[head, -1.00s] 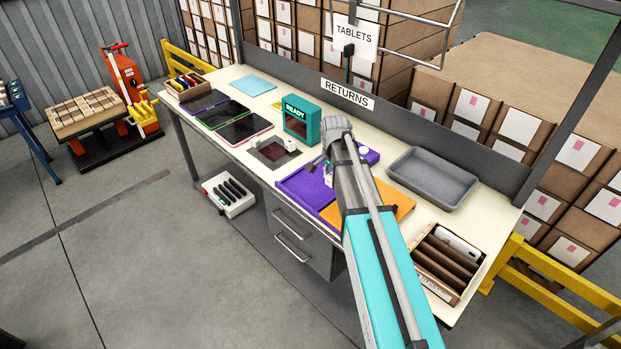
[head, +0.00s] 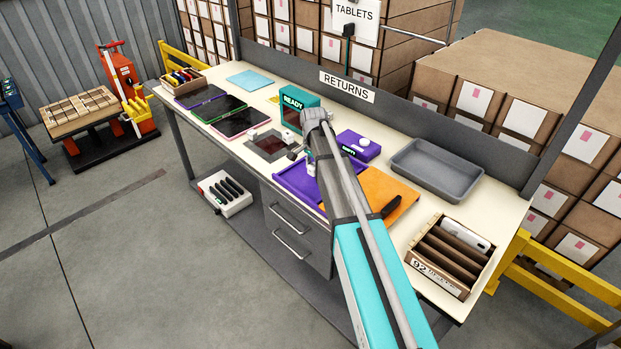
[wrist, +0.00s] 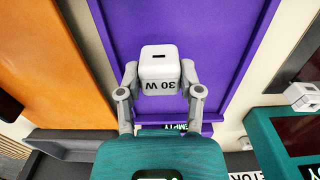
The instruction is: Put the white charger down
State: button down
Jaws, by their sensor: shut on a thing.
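The white charger (wrist: 160,66), a small block marked "30 W" with a dark slot, is between the fingers of my gripper (wrist: 160,76) in the wrist view. My gripper is shut on it, one finger on each side. Behind it lies the purple tray (wrist: 175,30), which also shows in the head view (head: 290,178). I cannot tell whether the charger touches the tray. In the head view my arm largely hides the gripper and charger, near the tray's left part.
An orange board (head: 385,190) with a black-handled thing lies right of the purple tray. A purple box (head: 358,145) and a teal READY box (head: 297,108) stand behind. A grey tray (head: 435,170) is at the right. Another white block (wrist: 302,97) is at the wrist view's right.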

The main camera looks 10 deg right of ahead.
aim_at(312, 184)
dwell(0.3)
jog(key=shift+w+a+f+b, duration=0.15)
jog(key=shift+w+f+b, duration=0.3)
jog(key=shift+f+b, duration=0.25)
jog(key=shift+s+f+b, duration=0.1)
jog(key=shift+f+b, duration=1.2)
jog(key=shift+f, duration=0.05)
jog(key=shift+f+b, duration=0.3)
jog(key=shift+b, duration=0.05)
jog(key=shift+f, duration=0.25)
jog(key=shift+c, duration=1.3)
grip_release()
jog(key=shift+r, duration=0.2)
